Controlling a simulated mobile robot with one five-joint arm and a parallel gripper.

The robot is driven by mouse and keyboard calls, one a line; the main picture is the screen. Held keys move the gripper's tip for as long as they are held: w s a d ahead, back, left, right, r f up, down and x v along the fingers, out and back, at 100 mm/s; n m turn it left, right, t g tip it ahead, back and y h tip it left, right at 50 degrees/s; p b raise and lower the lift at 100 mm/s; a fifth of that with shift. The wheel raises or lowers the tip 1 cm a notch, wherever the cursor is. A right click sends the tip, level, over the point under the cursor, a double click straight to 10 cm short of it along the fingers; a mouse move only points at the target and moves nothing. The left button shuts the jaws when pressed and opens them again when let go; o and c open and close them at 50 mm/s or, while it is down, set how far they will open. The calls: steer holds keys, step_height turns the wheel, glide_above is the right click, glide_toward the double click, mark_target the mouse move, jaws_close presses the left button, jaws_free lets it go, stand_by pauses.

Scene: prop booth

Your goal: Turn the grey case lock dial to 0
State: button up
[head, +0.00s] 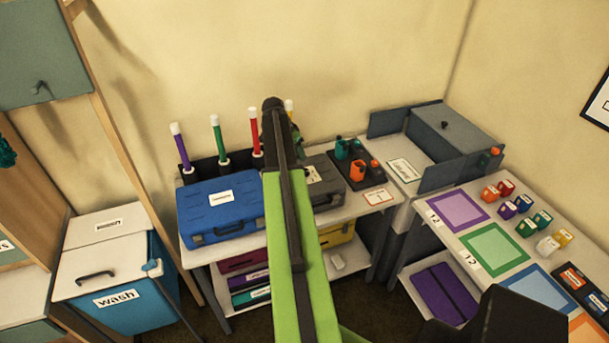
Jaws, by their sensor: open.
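The grey case (327,184) lies shut on the white table, right of the blue case. A white label sits on its lid, and a dark handle shows at its front edge. My green arm crosses in front of its left part. I cannot make out the lock dial or its reading. My gripper (273,108) is at the far end of my arm, seen from behind, above the back of the table near the coloured sticks. It is open. Its fingers are mostly hidden, and it appears apart from the grey case.
A blue case (220,204) stands left of the grey one. Upright coloured sticks (216,135) line the back. A dark tray (357,169) with orange and green items lies to the right. A side table (416,209) with coloured squares stands farther right.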

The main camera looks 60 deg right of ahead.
mark_target(306, 171)
steer(key=b+x, duration=1)
steer(key=x, duration=0.3)
steer(key=shift+w+f+b, duration=0.1)
steer(key=shift+f+b, duration=0.1)
steer(key=shift+b, duration=0.2)
steer(key=shift+r, duration=0.1)
steer(key=shift+c, duration=0.2)
jaws_close()
